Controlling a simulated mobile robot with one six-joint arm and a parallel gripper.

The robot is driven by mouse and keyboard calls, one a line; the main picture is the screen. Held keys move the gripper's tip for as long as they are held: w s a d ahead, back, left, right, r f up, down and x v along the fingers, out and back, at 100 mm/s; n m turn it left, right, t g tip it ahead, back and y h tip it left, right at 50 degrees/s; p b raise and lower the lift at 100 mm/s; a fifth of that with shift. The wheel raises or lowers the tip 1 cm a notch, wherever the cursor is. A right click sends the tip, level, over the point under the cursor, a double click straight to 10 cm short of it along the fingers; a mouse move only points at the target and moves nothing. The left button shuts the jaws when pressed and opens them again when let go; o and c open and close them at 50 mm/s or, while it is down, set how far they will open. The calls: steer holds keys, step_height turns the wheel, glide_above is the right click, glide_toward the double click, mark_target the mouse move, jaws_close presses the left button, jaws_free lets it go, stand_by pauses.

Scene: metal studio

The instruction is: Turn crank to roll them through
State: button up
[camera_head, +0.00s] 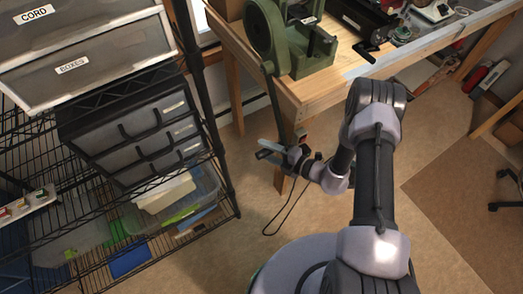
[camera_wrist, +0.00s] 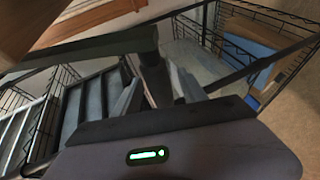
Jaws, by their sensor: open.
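A green machine (camera_head: 290,35) stands on the near corner of the wooden bench. Its long dark crank arm (camera_head: 273,100) hangs down past the bench edge, and its lower end is beside my gripper (camera_head: 277,152). In the wrist view the crank arm (camera_wrist: 85,48) crosses as a dark green bar, with a dark handle (camera_wrist: 155,80) at its end. My gripper (camera_wrist: 156,90) is open, and the handle appears to lie between its two fingers. I cannot tell whether either finger touches it. Whatever sits between the machine's rollers is not clear.
A wire shelf (camera_head: 225,190) with drawers and bins stands close on the left. The wooden bench (camera_head: 320,92) and its leg are right behind my gripper. A black device (camera_head: 360,18) and other tools are on the bench. A thin dark cable hangs below my gripper.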

steer(key=x, duration=0.3)
jaws_close()
stand_by(1.5)
